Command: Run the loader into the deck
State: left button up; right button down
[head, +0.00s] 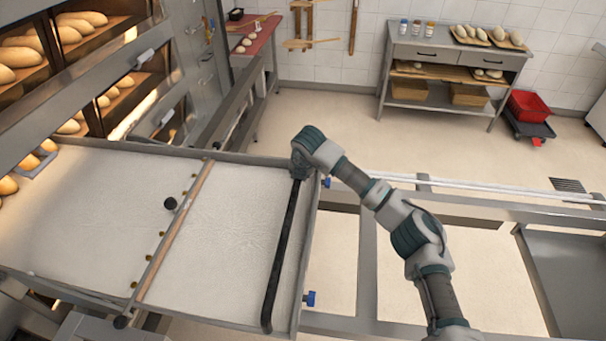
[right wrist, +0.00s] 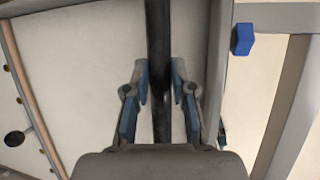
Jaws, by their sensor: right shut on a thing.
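The loader (head: 225,240) is a wide pale canvas bed in a metal frame. It lies level, its left part reaching the oven side at the picture's left edge. A black handle bar (head: 283,245) runs across its right end. My right gripper (head: 299,176) is at the bar's far end. In the right wrist view, its blue-padded fingers (right wrist: 160,90) are shut around the black bar (right wrist: 158,35). The deck ovens (head: 75,75) stand at the left, with lit decks of loaves. Loaves (head: 8,186) also show beside the loader's left end. My left gripper is out of view.
A wooden bar (head: 176,230) with a black knob (head: 171,203) crosses the loader. Metal rails (head: 480,190) with blue stops (head: 309,298) extend right. A steel table (head: 450,50) with bread stands at the back, a red crate (head: 530,105) beside it. The floor between is clear.

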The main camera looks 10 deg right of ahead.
jog(key=shift+w+a+r, duration=0.1)
jog(key=shift+a+r, duration=0.05)
jog(key=shift+r, duration=0.15)
jog(key=c, duration=1.2)
grip_release()
jog(key=shift+a, duration=0.1)
jog(key=shift+o, duration=1.1)
jog(key=shift+a, duration=0.1)
jog(key=shift+a+f, duration=0.1)
jog(key=v, duration=1.1)
jog(key=shift+r, duration=0.35)
